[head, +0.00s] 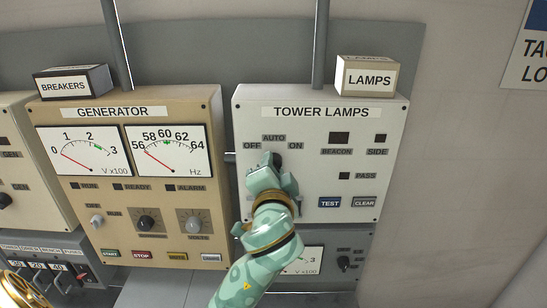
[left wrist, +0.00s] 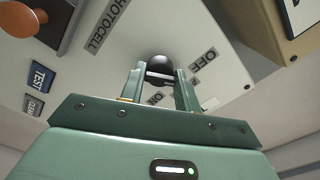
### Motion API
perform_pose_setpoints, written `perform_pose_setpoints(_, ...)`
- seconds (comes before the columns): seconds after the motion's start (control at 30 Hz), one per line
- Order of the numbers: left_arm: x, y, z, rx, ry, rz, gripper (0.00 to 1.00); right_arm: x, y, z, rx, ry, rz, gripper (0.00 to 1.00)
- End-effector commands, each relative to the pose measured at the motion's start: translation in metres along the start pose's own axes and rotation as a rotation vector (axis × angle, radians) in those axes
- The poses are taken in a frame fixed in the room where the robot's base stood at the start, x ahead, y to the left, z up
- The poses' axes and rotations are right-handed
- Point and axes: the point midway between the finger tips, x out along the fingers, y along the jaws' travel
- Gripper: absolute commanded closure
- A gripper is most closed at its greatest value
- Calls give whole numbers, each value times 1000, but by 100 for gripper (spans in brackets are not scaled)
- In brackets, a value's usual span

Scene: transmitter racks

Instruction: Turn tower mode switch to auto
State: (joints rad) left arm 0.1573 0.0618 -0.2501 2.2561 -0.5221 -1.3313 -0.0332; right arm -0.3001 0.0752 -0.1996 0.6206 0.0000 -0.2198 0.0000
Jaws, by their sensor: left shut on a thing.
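The tower mode switch is a dark round knob (head: 277,159) on the white TOWER LAMPS panel (head: 352,226), just below the AUTO label and between OFF and ON. My left gripper (head: 270,166) reaches it from below and covers part of it in the head view. In the left wrist view the black knob (left wrist: 160,68) sits between the two green fingers of my left gripper (left wrist: 160,78), which are shut on it. The OFF label (left wrist: 203,60) shows beside it. I cannot tell which way the knob points. My right gripper is not in view.
The tan GENERATOR panel (head: 160,270) with two dials stands to the left. TEST (head: 330,202) and CLEAR (head: 364,202) buttons lie right of my left arm. A grey panel (head: 330,275) with a dial is below.

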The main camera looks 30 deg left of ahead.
Motion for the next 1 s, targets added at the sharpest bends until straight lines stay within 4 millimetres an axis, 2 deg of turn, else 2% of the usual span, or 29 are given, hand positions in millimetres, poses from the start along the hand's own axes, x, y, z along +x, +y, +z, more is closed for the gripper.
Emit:
perform_pose_setpoints(0.03,0,-4,-2,45,-3,2,91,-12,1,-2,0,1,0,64)
perform_pose_setpoints(0.1,0,-4,-2,109,-3,2,91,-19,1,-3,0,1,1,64)
perform_pose_setpoints(0.3,0,-2,-1,273,-1,0,91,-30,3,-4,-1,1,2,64)
perform_pose_setpoints(0.6,0,-1,0,453,-1,-1,91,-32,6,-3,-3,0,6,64)
perform_pose_setpoints(1.0,0,-1,0,534,-1,-1,91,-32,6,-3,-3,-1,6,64)
